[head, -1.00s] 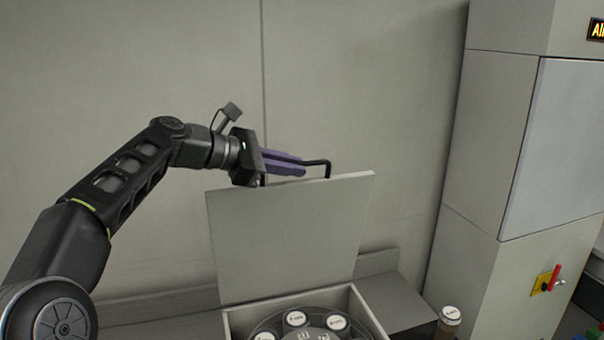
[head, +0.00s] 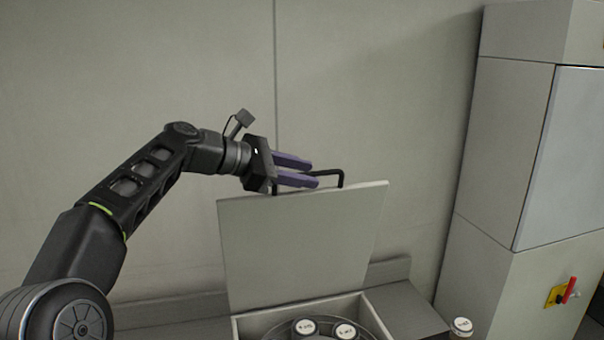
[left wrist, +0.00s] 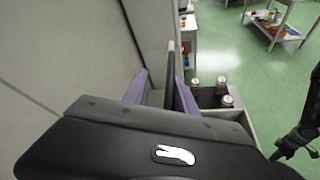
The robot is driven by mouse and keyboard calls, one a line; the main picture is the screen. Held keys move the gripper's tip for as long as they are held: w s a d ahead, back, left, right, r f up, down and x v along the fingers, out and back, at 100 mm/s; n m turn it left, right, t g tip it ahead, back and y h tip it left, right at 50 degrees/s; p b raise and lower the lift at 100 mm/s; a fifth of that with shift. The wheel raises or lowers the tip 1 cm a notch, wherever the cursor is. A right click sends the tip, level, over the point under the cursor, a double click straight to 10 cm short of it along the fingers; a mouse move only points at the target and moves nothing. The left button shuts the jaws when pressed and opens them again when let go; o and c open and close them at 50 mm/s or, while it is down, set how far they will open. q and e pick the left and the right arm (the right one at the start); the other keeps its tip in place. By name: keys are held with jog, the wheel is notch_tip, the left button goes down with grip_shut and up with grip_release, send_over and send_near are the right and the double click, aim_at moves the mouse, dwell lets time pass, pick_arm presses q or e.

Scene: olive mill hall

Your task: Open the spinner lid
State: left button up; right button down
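The spinner lid (head: 300,245) is a flat grey panel standing raised and nearly upright at the back of the spinner box (head: 255,323). A black bar handle (head: 328,173) is on its top edge. My left gripper (head: 308,173) is at the handle, its two purple fingers spread with a gap between them. In the left wrist view, the fingers (left wrist: 160,92) stand either side of the dark handle, apart from each other. Inside the box, white-capped vials (head: 346,331) sit in a round rotor, cut off by the frame's bottom. A dark arm part of mine (left wrist: 298,140) shows at the right of the wrist view.
A tall grey cabinet (head: 530,160) with a red switch (head: 569,290) is at right. A plain wall (head: 385,85) is close behind the lid.

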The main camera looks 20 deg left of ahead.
pick_arm(q)
jog(key=shift+a, duration=0.1)
jog(key=b+v, duration=0.1)
jog(key=v, duration=0.5)
jog(key=shift+s+a, duration=0.2)
jog(key=shift+s, duration=0.05)
jog(key=shift+s+a+r, duration=0.3)
jog(key=shift+s+a, duration=0.05)
jog(key=shift+s, duration=0.05)
